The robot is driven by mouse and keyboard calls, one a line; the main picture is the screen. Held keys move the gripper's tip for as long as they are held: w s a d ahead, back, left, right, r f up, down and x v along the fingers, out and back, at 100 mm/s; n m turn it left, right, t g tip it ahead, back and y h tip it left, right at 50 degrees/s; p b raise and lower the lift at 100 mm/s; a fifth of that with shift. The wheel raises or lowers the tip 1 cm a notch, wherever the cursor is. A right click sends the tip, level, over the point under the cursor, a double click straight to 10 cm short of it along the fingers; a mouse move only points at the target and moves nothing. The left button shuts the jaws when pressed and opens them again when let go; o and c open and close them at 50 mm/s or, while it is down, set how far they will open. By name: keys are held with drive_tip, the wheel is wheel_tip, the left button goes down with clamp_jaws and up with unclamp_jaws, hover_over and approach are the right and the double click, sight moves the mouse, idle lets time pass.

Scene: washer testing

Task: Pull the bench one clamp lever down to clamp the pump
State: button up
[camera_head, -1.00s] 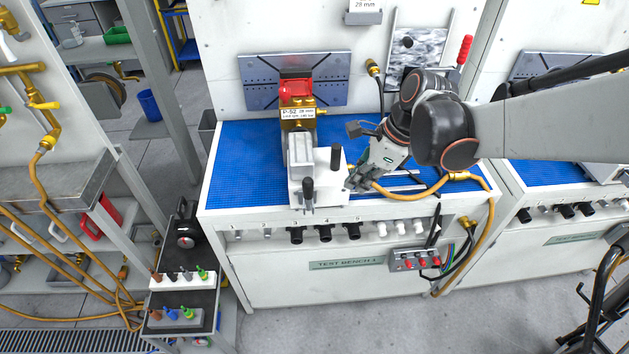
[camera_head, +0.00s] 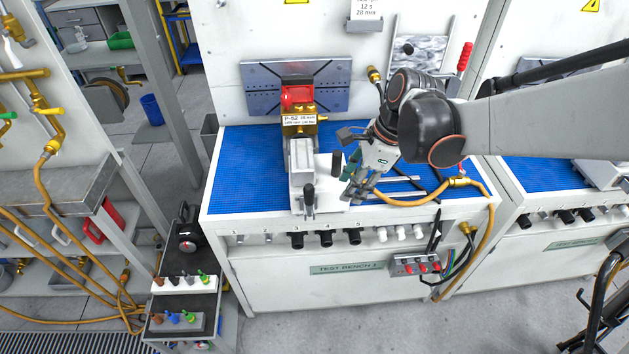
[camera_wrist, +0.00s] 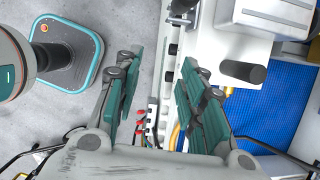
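The pump (camera_head: 299,122), a brass body with a red part and a P-52 label, sits behind the white clamp block (camera_head: 301,162) on bench one. A black upright handle (camera_head: 337,163) stands at the block's right side, and another black handle (camera_head: 309,195) is at its front. I cannot tell for certain which is the clamp lever. My gripper (camera_head: 354,192) is just right of the block, empty. In the wrist view my gripper (camera_wrist: 161,65) has its teal fingers apart, with the bench edge between and below them. A black cylindrical handle (camera_wrist: 243,72) is right of the fingers, untouched.
A yellow hose (camera_head: 410,201) lies on the blue mat (camera_head: 240,170) right of my gripper. Black and white knobs (camera_head: 326,238) line the bench front, with a red-button box (camera_head: 414,264) to the right. The mat left of the block is clear.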

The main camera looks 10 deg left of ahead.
sight(309, 185)
drive_tip(key=a+r+n+h+p, duration=0.4)
drive_tip(key=a+r+n+p, duration=0.3)
drive_tip(key=a+r+n, duration=0.3)
drive_tip(key=f+b, duration=0.1)
drive_tip(key=f, duration=0.4)
drive_tip(key=f+n+b, duration=0.1)
drive_tip(key=f, duration=0.4)
drive_tip(key=f+n, duration=0.1)
drive_tip(key=f, duration=0.3)
drive_tip(key=shift+s+f+b, duration=0.25)
drive_tip(key=shift+f+b, duration=0.15)
clamp_jaws()
